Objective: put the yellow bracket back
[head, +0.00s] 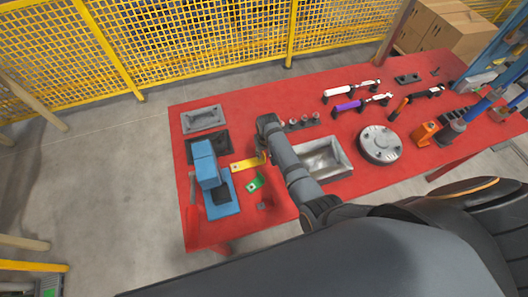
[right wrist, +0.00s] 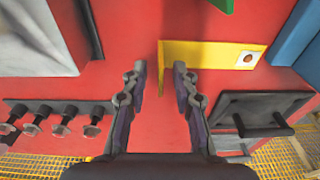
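The yellow bracket (head: 246,164) lies on the red table, just right of the blue fixture (head: 207,172). In the right wrist view the bracket (right wrist: 207,53) is a flat strip with a hole near its right end and a bent lip at its left end. My right gripper (head: 267,158) points down at the bracket's right end in the head view. In the right wrist view my right gripper (right wrist: 159,72) is open, with the bent lip between the fingertips and a gap to each finger. My left gripper is not in view.
A green bracket (head: 255,182) lies close in front of the yellow one. A dark tray (head: 222,134) and a grey tray (head: 204,119) sit at the back left. A metal bin (head: 343,166) is right of my arm; several knobs (right wrist: 62,119) stand behind it.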

